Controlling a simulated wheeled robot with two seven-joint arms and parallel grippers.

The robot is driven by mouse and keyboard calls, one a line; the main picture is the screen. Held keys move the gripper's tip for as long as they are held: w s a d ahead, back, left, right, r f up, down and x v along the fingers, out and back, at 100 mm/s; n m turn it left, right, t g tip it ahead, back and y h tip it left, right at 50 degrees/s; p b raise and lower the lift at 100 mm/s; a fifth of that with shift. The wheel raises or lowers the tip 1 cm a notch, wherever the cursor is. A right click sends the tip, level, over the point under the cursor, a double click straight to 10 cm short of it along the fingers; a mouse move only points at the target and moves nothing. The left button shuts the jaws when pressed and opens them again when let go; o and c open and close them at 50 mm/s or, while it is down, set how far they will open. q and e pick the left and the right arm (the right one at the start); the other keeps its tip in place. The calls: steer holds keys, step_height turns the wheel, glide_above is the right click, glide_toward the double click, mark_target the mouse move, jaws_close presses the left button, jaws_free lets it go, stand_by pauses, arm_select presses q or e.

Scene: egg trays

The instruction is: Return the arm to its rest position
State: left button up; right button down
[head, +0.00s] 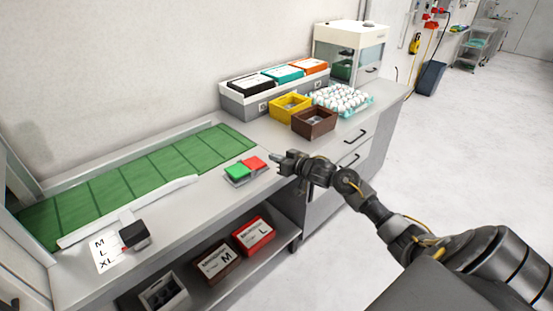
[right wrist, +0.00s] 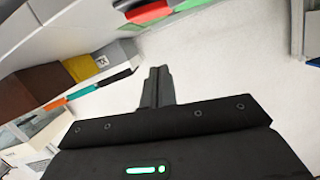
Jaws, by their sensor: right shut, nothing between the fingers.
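My right arm comes in from the lower right in the head view. Its gripper (head: 278,161) is over the counter's front part, just right of the red and green buttons. In the right wrist view the two fingers (right wrist: 158,86) are together with nothing between them. My left gripper is in neither view.
A control box with a green button (head: 236,173) and a red button (head: 254,163) sits beside the gripper. A brown box (head: 314,123), a yellow box (head: 290,106) and an egg tray (head: 341,100) stand further back. A green conveyor (head: 135,178) runs left.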

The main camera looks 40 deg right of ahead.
stand_by(0.3)
